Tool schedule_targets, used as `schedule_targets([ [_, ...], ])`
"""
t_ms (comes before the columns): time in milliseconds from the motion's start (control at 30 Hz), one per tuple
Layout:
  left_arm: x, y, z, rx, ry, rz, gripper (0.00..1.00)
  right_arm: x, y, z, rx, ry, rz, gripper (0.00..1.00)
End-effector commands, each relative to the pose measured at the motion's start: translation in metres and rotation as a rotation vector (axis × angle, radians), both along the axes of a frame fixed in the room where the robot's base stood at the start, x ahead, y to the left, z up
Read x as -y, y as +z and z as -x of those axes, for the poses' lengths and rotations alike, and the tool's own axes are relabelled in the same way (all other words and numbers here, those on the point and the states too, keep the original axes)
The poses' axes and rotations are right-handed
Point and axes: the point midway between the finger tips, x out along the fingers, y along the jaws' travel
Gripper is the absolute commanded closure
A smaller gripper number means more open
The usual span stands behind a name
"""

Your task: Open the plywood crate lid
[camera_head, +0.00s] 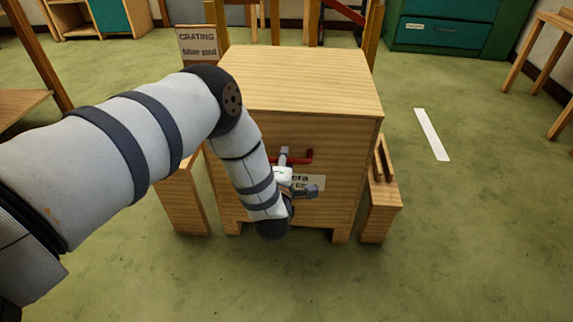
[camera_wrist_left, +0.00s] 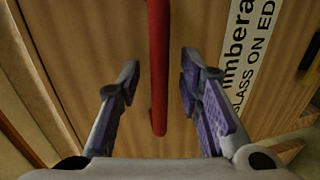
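The plywood crate (camera_head: 300,80) stands upright on the floor in the middle of the head view, with a flat closed top. Its front face (camera_head: 235,170) carries a red handle (camera_head: 308,157) and a white label (camera_head: 308,181), and no gap shows along its edges. My left gripper (camera_head: 299,172) is in front of this face at the handle. In the left wrist view, the red handle (camera_wrist_left: 158,70) runs between the two open fingers of my left gripper (camera_wrist_left: 160,78), with space visible on both sides. My forearm hides part of the front's left side. My right gripper is not in view.
Wooden side pieces (camera_head: 382,205) stand close against the crate's left and right. A sign reading "CRATING" (camera_head: 199,42) is behind it. A white strip (camera_head: 432,134) lies on the green floor at right. The floor in front is clear.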

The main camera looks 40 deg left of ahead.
Motion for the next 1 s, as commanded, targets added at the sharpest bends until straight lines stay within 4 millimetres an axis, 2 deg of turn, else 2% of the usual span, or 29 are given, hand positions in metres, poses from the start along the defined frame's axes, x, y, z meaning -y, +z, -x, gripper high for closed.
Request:
schedule_targets([
  [300,-0.004,0.0,-0.006,0.0,-0.001,0.0,0.67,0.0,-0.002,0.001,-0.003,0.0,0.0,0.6],
  [333,-0.004,0.0,-0.006,0.0,-0.001,0.0,0.69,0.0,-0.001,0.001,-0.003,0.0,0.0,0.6],
  [467,-0.003,-0.001,-0.006,0.0,-0.001,-0.001,0.99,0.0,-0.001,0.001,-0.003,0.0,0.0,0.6],
  [733,-0.003,0.001,-0.006,-0.002,-0.001,0.001,1.0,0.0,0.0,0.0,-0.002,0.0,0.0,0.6],
  [867,-0.002,0.016,-0.004,-0.014,-0.001,0.01,1.0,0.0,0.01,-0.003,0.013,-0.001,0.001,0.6],
  [1000,0.0,0.051,-0.001,-0.053,0.0,0.04,1.0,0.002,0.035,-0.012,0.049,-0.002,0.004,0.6],
])
